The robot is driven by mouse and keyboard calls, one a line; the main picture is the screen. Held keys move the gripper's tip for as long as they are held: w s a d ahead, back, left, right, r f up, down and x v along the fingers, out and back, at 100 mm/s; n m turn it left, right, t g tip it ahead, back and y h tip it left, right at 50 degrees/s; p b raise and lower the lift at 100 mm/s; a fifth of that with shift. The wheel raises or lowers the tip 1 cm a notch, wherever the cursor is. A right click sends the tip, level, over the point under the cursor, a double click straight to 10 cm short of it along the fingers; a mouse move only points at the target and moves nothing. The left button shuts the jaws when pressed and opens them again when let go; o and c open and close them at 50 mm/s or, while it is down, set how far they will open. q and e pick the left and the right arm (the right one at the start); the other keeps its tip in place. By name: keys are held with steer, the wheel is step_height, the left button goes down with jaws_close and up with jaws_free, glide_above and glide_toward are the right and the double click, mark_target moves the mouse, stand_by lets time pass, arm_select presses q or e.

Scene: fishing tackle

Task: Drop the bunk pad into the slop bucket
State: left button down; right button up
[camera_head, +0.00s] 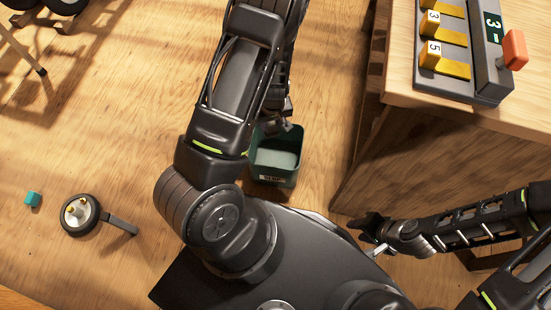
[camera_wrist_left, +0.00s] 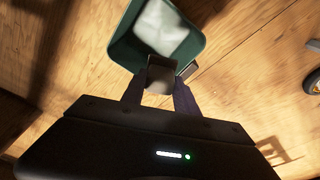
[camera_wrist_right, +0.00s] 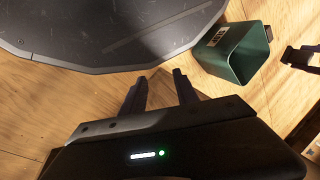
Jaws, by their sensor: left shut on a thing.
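The slop bucket (camera_head: 262,179) is a dark green square bin with a label on its front and a pale inside; it stands on the wooden floor. It also shows in the left wrist view (camera_wrist_left: 118,44) and the right wrist view (camera_wrist_right: 243,62). My left gripper (camera_head: 287,122) is at the bucket's far rim. In the left wrist view its fingers (camera_wrist_left: 160,82) are shut on a small dark block, seemingly the bunk pad (camera_wrist_left: 160,76), at the bucket's opening. My right gripper (camera_wrist_right: 160,88) is open and empty, low to the right of the bucket in the head view.
A wooden bench (camera_head: 400,135) at right carries a grey unit (camera_head: 460,60) with yellow numbered parts and an orange-red handle.

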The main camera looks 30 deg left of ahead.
mark_target(272, 132)
stand_by(0.3)
arm_select(q)
step_height(272, 132, down, 6)
steer(key=b, duration=0.5)
steer(key=shift+b, duration=0.3)
steer(key=c, duration=0.9)
jaws_free()
steer(key=shift+o, duration=0.2)
steer(key=shift+r, duration=0.1)
